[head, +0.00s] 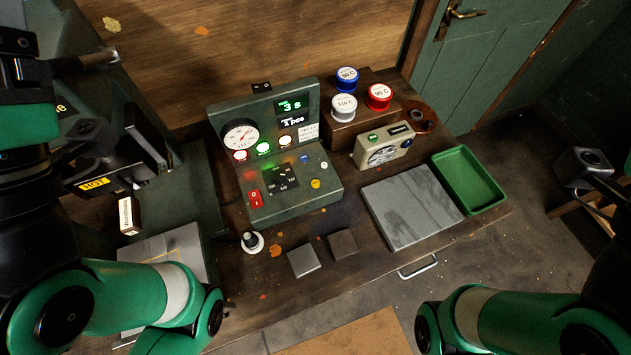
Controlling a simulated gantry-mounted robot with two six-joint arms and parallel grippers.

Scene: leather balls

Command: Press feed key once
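The green control box (275,155) stands on the wooden bench. It has a round gauge (240,136), a lit display (290,105) reading about "3 s", and a lower display reading "1 pcs". No label legible here tells me which one is the feed key. My green arm links show at the bottom left and bottom right. Neither gripper can be made out.
A grey slab (410,207), green tray (470,180), beige timer-like box (384,147) and lidded jars (379,96) stand right. A machine marked HOT (93,184) is left.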

